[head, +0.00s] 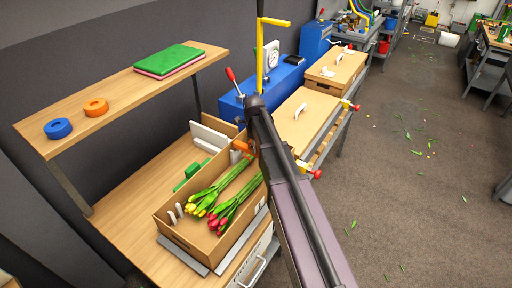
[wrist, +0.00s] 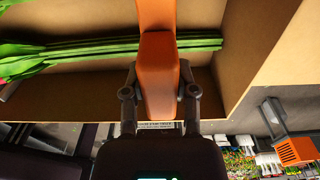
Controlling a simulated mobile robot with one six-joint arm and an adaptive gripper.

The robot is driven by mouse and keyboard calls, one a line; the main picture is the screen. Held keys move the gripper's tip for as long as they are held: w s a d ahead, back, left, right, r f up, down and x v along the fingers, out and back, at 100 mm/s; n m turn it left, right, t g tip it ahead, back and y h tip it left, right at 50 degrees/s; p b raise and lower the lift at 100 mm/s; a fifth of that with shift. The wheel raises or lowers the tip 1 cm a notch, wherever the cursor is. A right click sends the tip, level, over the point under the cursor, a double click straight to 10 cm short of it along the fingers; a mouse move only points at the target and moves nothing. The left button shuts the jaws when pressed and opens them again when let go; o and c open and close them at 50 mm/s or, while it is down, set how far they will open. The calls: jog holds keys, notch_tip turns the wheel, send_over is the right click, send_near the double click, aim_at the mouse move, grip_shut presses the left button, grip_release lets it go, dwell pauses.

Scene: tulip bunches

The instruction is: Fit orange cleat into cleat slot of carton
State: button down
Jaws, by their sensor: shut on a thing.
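The open cardboard carton (head: 188,238) stands on the wooden bench with two tulip bunches inside, a yellow one (head: 208,198) and a red one (head: 222,218). White pieces stand at its near left end. My gripper (wrist: 158,88) is shut on the orange cleat (wrist: 157,55), with one finger on each side. The cleat is over the inside of the carton in the wrist view, above green stems (wrist: 120,48). In the head view, the cleat (head: 242,147) is at the carton's far end, and my arm hides most of the gripper. I cannot make out the slot or any contact with it.
A shelf (head: 120,85) above the bench holds blue (head: 58,128) and orange (head: 95,107) rings and a green-pink stack (head: 168,61). A white block (head: 208,136) and green pieces (head: 190,172) lie behind the carton. Closed cartons (head: 335,68) stand beyond.

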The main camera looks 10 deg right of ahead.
aim_at(257, 154)
jog(key=shift+f+b, duration=2.3)
dwell(0.6)
jog(key=shift+c, duration=1.6)
grip_release()
jog(key=shift+r+p, duration=0.3)
notch_tip(257, 154, up, 10)
jog(key=p, duration=1)
jog(key=shift+r, duration=0.2)
jog(key=shift+f+n, duration=0.2)
jog(key=shift+n, duration=0.1)
jog(key=shift+w+a+r+n, duration=0.1)
jog(key=shift+w+a+n, duration=0.05)
jog(key=shift+n, duration=0.55)
jog(key=shift+w+a+r+n+p, duration=0.1)
jog(key=shift+a+r+n+p, duration=0.1)
jog(key=shift+n, duration=0.8)
jog(key=shift+w+a+r+n+p, duration=0.15)
jog(key=shift+n+p, duration=0.1)
jog(key=shift+n, duration=0.75)
jog(key=shift+w+a+r+n+p, duration=0.1)
jog(key=shift+a+r+n+p, duration=0.1)
jog(key=shift+n, duration=0.8)
jog(key=shift+n, duration=0.3)
